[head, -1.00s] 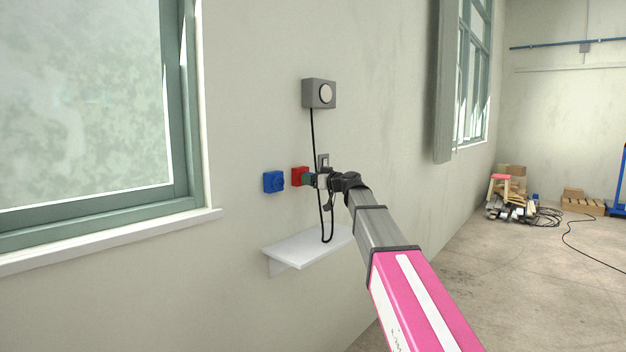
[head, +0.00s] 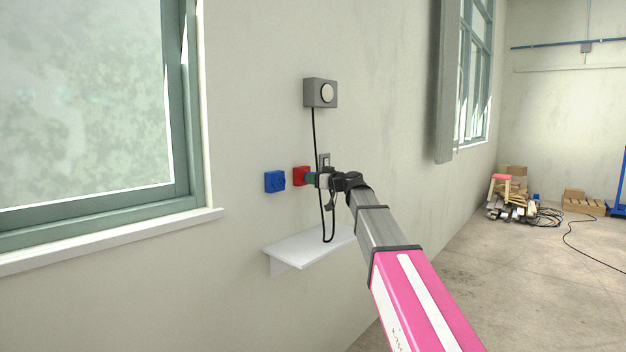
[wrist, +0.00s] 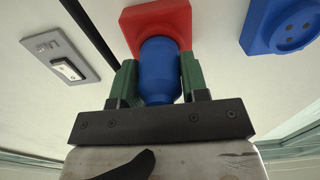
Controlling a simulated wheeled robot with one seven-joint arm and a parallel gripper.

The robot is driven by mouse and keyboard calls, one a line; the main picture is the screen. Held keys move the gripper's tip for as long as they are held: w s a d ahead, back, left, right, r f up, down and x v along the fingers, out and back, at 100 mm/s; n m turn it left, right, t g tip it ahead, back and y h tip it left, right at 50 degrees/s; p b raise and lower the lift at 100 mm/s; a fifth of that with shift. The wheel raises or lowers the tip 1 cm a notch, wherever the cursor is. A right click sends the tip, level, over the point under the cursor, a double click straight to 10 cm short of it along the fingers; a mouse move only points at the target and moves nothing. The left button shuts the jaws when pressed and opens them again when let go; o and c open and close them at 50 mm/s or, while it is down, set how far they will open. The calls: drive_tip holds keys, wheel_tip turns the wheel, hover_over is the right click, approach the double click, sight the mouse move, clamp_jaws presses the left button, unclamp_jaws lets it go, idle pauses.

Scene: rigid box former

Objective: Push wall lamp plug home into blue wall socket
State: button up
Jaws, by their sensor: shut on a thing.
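The wall lamp (head: 320,93) is a grey box with a round pale lens, and its black cable (head: 314,135) hangs down the wall in a loop. My gripper (head: 311,178) is shut on a blue plug (wrist: 159,72), held between its green fingers in the wrist view. The plug's front end is at the red socket (head: 300,175); I cannot tell whether it is inserted or just in front. The blue wall socket (head: 275,181) is left of the red one, its round face bare. It also shows at upper right in the wrist view (wrist: 293,28).
A white shelf (head: 300,250) juts from the wall below the sockets. A grey switch plate (wrist: 60,57) is beside the red socket. A window with a sill (head: 120,238) is to the left. The wall around the blue socket is clear.

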drive_tip(key=shift+s+d+f, duration=0.15)
drive_tip(key=shift+s+d, duration=0.2)
drive_tip(key=shift+d, duration=0.05)
drive_tip(key=shift+v, duration=1.95)
drive_tip(key=shift+s, duration=0.1)
